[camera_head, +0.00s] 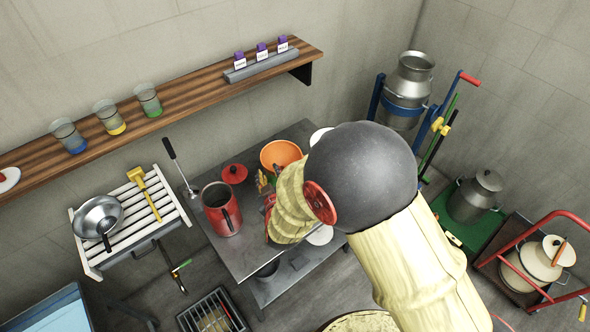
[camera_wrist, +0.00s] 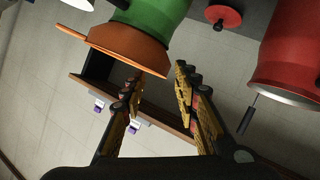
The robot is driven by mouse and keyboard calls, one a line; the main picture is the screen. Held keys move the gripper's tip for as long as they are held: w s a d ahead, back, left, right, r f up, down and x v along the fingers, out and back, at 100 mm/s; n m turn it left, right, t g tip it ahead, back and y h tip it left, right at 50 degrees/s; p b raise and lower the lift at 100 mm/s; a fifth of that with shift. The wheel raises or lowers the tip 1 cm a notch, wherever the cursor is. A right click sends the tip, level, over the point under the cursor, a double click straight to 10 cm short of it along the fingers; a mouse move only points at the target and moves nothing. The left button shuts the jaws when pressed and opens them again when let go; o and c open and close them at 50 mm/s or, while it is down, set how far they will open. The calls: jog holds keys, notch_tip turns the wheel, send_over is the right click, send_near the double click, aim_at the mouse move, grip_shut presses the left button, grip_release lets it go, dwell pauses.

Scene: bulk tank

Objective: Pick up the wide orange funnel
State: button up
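The wide orange funnel (camera_head: 282,147) is on the dark grey table, just beyond my gripper in the head view. In the wrist view the orange funnel (camera_wrist: 125,48) shows its rim edge-on, against a green can-like body (camera_wrist: 155,20). My gripper (camera_wrist: 160,76) is open, with its two fingers apart and nothing held. Its fingertips are close to the funnel's rim; I cannot tell whether they touch it. In the head view my gripper (camera_head: 265,188) is mostly hidden by my arm, beside the funnel.
A red pitcher (camera_head: 222,213) and a red lid (camera_head: 234,173) stand left of the funnel. The grey table (camera_head: 228,250) has bare room at its front left. A wooden wall shelf (camera_head: 190,99) with glass cups runs behind. A white slatted rack (camera_head: 124,235) stands at left.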

aim_at(266, 157)
jog(key=shift+x, duration=1.4)
jog(key=x, duration=0.5)
jog(key=shift+w+d+r, duration=0.1)
jog(key=shift+r, duration=0.2)
jog(key=shift+c, duration=1.2)
grip_shut()
